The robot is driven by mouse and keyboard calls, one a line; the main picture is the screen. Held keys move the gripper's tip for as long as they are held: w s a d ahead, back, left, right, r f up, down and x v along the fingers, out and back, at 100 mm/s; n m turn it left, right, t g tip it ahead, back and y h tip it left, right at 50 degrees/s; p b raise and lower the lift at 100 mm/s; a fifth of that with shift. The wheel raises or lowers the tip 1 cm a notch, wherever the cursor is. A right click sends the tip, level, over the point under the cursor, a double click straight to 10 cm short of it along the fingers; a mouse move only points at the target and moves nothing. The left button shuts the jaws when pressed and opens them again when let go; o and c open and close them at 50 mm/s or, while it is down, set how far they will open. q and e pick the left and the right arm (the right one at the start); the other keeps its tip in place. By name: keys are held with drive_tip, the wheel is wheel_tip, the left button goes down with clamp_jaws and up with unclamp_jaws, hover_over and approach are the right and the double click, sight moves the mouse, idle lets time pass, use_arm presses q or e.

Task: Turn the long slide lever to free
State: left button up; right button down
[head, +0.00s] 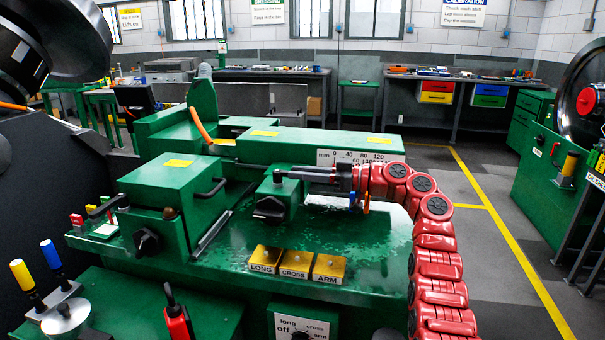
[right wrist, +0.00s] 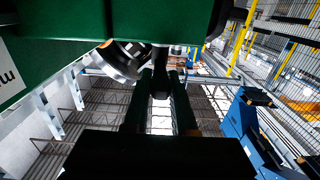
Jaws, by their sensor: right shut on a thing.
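My right gripper (head: 290,174) reaches in from the right at the end of the red arm. It is shut on a dark lever (head: 277,178) at the top of a small green slide block (head: 283,200). In the right wrist view, the two dark fingers (right wrist: 161,95) stand either side of a dark post (right wrist: 160,80) below green metal. The lever's exact angle is hard to read, and no free marking shows beside it. A black knob (head: 269,208) sits on the block's front. My left gripper is not in view.
Yellow blocks marked LONG (head: 265,260), CROSS (head: 295,264) and ARM (head: 328,269) stand on the green bed in front. A left green housing (head: 172,180) carries a black handle. A selector panel (head: 303,326) is below. Open floor lies right, past my arm.

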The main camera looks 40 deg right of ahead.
drive_tip(key=c, duration=0.7)
unclamp_jaws()
drive_tip(key=shift+w, duration=0.15)
drive_tip(key=shift+d, duration=0.1)
drive_tip(key=v, duration=1.7)
drive_tip(key=shift+s, duration=0.25)
